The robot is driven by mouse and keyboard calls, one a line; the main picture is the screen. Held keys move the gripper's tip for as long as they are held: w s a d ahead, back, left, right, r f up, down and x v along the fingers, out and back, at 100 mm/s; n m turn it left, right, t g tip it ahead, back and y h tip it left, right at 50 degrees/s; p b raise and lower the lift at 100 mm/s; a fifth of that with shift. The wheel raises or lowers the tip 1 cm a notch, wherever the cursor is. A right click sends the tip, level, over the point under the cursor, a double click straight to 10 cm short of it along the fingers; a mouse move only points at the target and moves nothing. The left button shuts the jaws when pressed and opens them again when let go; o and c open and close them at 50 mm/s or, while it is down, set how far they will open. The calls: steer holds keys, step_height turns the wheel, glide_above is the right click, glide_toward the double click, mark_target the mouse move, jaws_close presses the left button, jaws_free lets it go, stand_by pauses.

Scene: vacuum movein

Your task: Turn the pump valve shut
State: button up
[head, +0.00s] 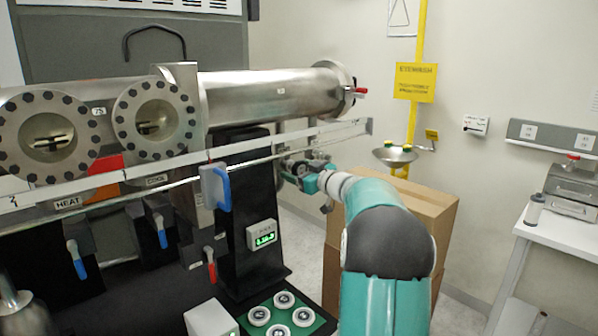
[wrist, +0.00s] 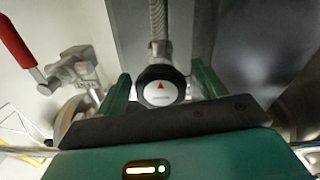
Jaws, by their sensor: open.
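A round black knob (wrist: 161,96) with a white face and a red triangle sits at the end of a braided hose in the wrist view. It looks like the pump valve, though its label is too small to read. The red triangle points up in the picture. My gripper (wrist: 164,82) is open, with one green finger on each side of the knob. A gap shows on both sides, so it does not look gripped. In the head view my gripper (head: 304,172) is beside the black column under the steel tube, and the knob cannot be made out there.
A red-handled lever (wrist: 22,52) is left of my gripper in the wrist view. In the head view a long metal rail (head: 250,143) crosses above my gripper, under the steel tube (head: 265,97). A cardboard box (head: 424,205) stands behind my arm. Blue-handled levers (head: 76,262) hang at left.

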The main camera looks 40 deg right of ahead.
steer(key=shift+c, duration=0.2)
steer(key=c, duration=0.9)
